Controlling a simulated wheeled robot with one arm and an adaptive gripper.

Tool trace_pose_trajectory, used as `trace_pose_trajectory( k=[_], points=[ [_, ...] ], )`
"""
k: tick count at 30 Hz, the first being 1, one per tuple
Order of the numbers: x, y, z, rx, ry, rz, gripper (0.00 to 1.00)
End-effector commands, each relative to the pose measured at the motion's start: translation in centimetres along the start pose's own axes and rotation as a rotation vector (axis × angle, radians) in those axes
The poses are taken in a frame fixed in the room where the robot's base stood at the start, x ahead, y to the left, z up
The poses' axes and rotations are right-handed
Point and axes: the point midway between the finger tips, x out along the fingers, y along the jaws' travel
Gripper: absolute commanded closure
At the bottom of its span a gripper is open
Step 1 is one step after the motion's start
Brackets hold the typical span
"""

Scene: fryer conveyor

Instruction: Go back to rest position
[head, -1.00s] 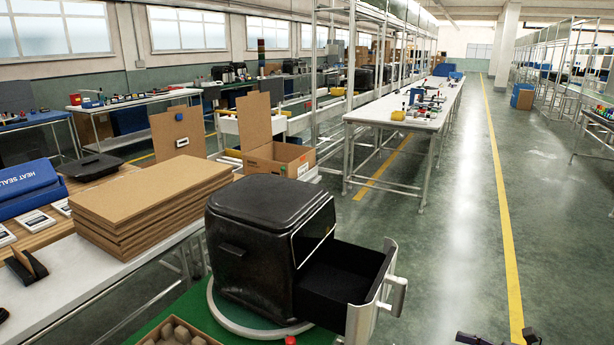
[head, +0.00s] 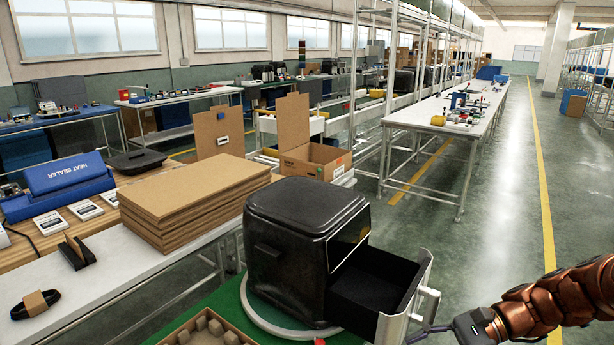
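The black fryer (head: 300,235) stands on a white round plate (head: 262,318) over a green surface. Its drawer (head: 375,285) is pulled out to the right, looks empty inside, and has a light grey front with a handle (head: 428,302). My gripper (head: 428,334) is at the bottom edge, just below and right of the handle, on the end of my copper-coloured arm coming from the right. It is partly cut off by the frame. I cannot tell whether its fingers are open or touch the handle.
A stack of brown cardboard (head: 190,200) lies on the white table left of the fryer, near a blue heat sealer (head: 70,180). An open cardboard box (head: 315,160) is behind the fryer. The floor right of the fryer is clear.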

Motion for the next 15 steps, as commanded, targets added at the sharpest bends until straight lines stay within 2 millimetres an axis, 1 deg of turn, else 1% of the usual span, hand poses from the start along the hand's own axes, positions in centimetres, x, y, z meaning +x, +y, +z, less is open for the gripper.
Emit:
trace_pose_trajectory(
  k=[1,6,10,15],
  points=[
    [0.8,0.1,1.4,-0.036,0.019,0.047,0.48],
    [3.2,1.6,4.6,-0.148,0.085,0.199,0.48],
    [4.6,3.1,6.8,-0.235,0.135,0.31,0.48],
    [5.8,5.3,9.1,-0.35,0.208,0.45,0.48]
  ],
)
